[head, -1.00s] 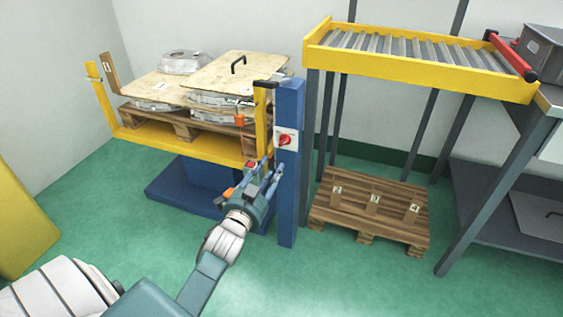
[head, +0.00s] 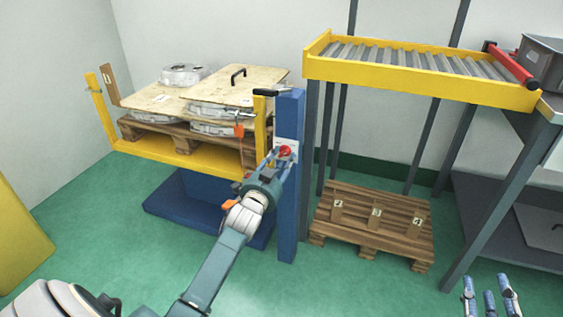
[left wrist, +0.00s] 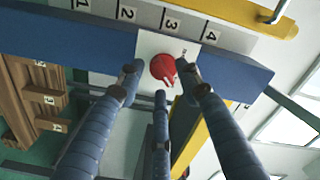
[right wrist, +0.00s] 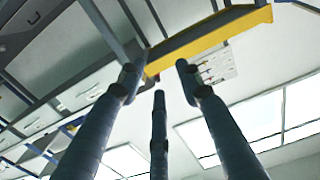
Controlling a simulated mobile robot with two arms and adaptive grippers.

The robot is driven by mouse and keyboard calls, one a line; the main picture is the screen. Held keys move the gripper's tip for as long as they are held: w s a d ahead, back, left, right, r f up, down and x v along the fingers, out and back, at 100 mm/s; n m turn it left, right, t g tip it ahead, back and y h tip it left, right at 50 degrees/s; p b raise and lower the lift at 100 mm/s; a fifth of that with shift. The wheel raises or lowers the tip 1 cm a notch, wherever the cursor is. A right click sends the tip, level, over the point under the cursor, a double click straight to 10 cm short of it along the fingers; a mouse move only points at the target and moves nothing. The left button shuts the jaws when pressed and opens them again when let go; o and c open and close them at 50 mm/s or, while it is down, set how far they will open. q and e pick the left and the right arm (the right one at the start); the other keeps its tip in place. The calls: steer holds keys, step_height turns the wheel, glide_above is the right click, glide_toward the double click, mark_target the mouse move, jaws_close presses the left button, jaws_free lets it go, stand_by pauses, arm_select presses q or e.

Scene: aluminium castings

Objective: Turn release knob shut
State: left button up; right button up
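The red release knob (head: 284,152) sits on a white plate on the front of the blue post (head: 289,200). In the left wrist view the knob (left wrist: 163,70) is fully seen, with a small notched pointer toward the lower right. My left gripper (head: 275,158) is at the knob. Its fingers (left wrist: 160,80) are spread, one on each side of the knob and one below it in that view. I cannot tell whether any finger touches it. My right gripper (head: 489,290) is open and empty at the lower right; it also shows in the right wrist view (right wrist: 158,82).
A yellow lift frame (head: 165,156) left of the post carries a pallet with castings and wooden boards. A black lever (head: 272,92) juts near the post top. A yellow roller conveyor (head: 420,84) stands right, with a wooden pallet (head: 372,222) below. Green floor ahead is clear.

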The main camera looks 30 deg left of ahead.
steer(key=shift+r, duration=0.3)
